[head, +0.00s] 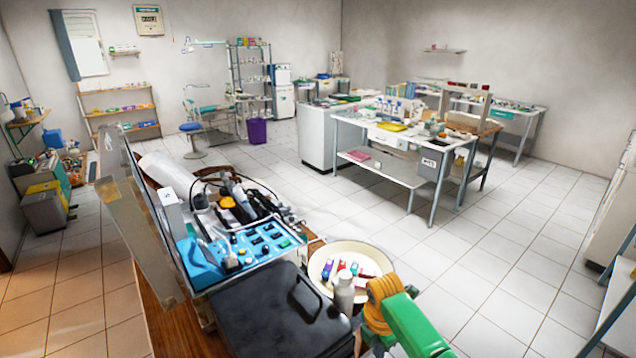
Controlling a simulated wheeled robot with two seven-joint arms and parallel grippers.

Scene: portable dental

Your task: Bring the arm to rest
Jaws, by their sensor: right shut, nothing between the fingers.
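My right gripper (364,341) is at the bottom edge of the head view, small, dark and partly cut off. It looks shut and empty. It is beside the black case (262,312) and the grey bottle (344,293). Whether it touches either is hard to tell. My left gripper does not show.
The portable unit has a blue panel (262,240) and handpieces. A round cream tray (352,252) holds small colored items. A white-topped table (405,137) stands farther back with supplies. A purple bin (257,131) is behind. Tiled floor (480,265) at right is clear.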

